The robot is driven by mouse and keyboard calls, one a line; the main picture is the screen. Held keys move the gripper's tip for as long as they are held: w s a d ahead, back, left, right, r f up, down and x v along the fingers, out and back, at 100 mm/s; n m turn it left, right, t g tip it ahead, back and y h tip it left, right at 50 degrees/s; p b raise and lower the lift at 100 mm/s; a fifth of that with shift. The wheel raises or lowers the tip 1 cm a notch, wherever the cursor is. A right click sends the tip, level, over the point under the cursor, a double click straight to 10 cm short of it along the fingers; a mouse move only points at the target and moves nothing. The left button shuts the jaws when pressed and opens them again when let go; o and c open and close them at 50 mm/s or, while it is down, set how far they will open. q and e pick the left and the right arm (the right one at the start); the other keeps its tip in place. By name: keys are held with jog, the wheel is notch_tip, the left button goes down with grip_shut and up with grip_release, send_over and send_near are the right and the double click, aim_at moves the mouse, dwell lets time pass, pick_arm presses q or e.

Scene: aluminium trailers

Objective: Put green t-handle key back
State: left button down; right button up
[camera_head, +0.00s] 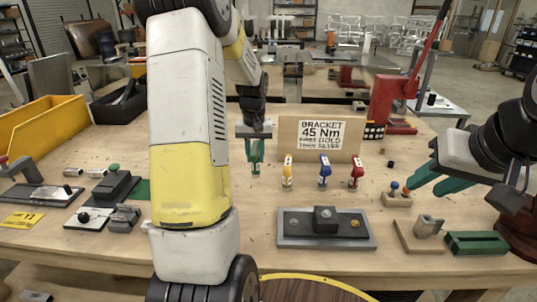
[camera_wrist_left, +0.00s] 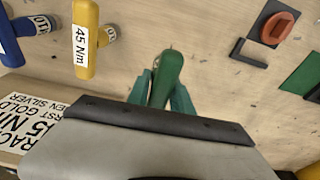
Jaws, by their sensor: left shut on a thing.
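My left gripper (camera_head: 255,166) hangs fingertips-down over the table, left of the bracket sign. It is shut on the green t-handle key; the green handle (camera_wrist_left: 168,78) shows between its fingers in the left wrist view (camera_wrist_left: 165,92). The key's lower end is mostly hidden. A small wooden block (camera_head: 397,200) with a blue knob (camera_head: 394,185) and an orange-red knob (camera_head: 406,190) stands at the right. I cannot tell whether it holds keys. My right gripper (camera_head: 424,187) is beside this block, its fingers apart, with nothing seen between them.
Yellow (camera_head: 287,172), blue (camera_head: 325,172) and red (camera_head: 356,172) drivers stand before the bracket sign (camera_head: 320,140). A grey plate fixture (camera_head: 290,240) lies in front. A red press (camera_head: 390,95) stands behind. A yellow bin (camera_head: 40,130) is at the left.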

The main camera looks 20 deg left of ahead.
pick_arm(q)
jog(key=shift+w+a+f, duration=0.1)
jog(key=shift+w+a, duration=0.35)
jog(key=shift+w, duration=0.2)
jog(key=shift+w+a+f, duration=0.1)
jog(key=shift+w+a, duration=0.3)
jog(key=shift+w, duration=0.2)
notch_tip(320, 180, down, 3)
jog(key=shift+f, duration=0.2)
jog(key=c, duration=1.1)
grip_release()
jog(key=shift+c, duration=0.2)
jog(key=r, duration=0.3)
jog(key=s+r, duration=0.1)
jog(key=r, duration=0.7)
jog(key=shift+s+d+r, duration=0.2)
jog(key=shift+d, duration=0.05)
jog(key=s+d+r+m+t, duration=0.1)
jog(key=s+d+r, duration=0.4)
jog(key=s+r, duration=0.15)
jog(key=s+d+r+m+t+h, duration=0.1)
jog(key=s+d, duration=0.3)
jog(key=s, duration=0.6)
jog(key=s+d+r+m+t+h, duration=0.1)
jog(key=s+d, duration=0.4)
jog(key=s, duration=0.5)
jog(key=shift+d+r+m+t+h, duration=0.3)
jog(key=shift+r+m+t, duration=0.15)
jog(key=shift+t, duration=0.45)
